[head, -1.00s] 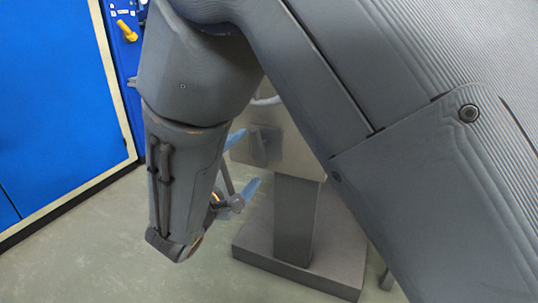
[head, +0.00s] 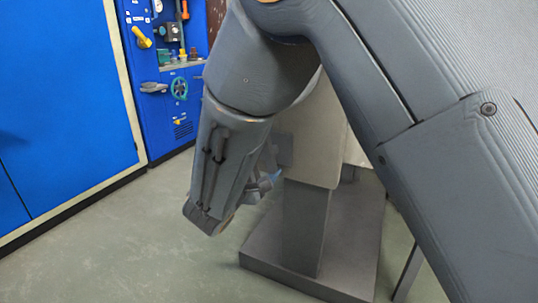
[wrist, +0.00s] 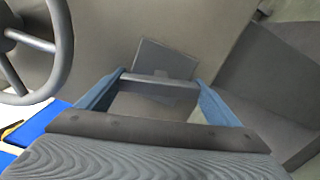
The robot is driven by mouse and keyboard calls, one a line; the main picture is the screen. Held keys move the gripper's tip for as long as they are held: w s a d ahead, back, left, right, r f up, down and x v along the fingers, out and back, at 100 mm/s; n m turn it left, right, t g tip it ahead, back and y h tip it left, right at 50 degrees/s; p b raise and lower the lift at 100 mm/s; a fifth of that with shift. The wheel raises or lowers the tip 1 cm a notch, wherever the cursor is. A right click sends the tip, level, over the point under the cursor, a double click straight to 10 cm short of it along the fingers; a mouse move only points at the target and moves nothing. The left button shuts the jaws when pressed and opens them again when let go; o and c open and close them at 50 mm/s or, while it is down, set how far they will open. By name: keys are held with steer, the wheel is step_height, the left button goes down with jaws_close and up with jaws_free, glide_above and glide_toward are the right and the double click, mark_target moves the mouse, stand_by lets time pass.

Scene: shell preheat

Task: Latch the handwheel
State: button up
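A grey handwheel (wrist: 63,45) shows in part at the left edge of the wrist view, its rim and spokes beside a beige-grey housing. In the head view my arm hides it. A dark square plate (wrist: 168,57) sits on the housing in the wrist view, with a grey bar (wrist: 160,82) crossing in front of it. My gripper (wrist: 160,78) has its two blue fingers spread wide, one at each end of the bar. I cannot tell whether they touch it. The plate also shows in the head view (head: 284,150), next to my gripper.
The housing stands on a grey pedestal (head: 305,225) with a wide base (head: 300,272). A blue panel (head: 195,115) at the back left carries a small teal wheel (head: 180,88) and a yellow handle (head: 141,37). The floor (head: 120,240) at left is clear.

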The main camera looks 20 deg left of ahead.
steer(key=c, duration=0.3)
steer(key=shift+n, duration=0.3)
steer(key=n+p, duration=0.2)
steer(key=shift+r+n+p, duration=0.1)
steer(key=shift+n+p, duration=0.2)
steer(key=shift+p, duration=0.1)
steer(key=n+p, duration=0.3)
steer(key=shift+n, duration=0.3)
steer(key=n+p, duration=0.3)
steer(key=n, duration=0.1)
steer(key=shift+n+p, duration=1.6)
steer(key=shift+n, duration=0.5)
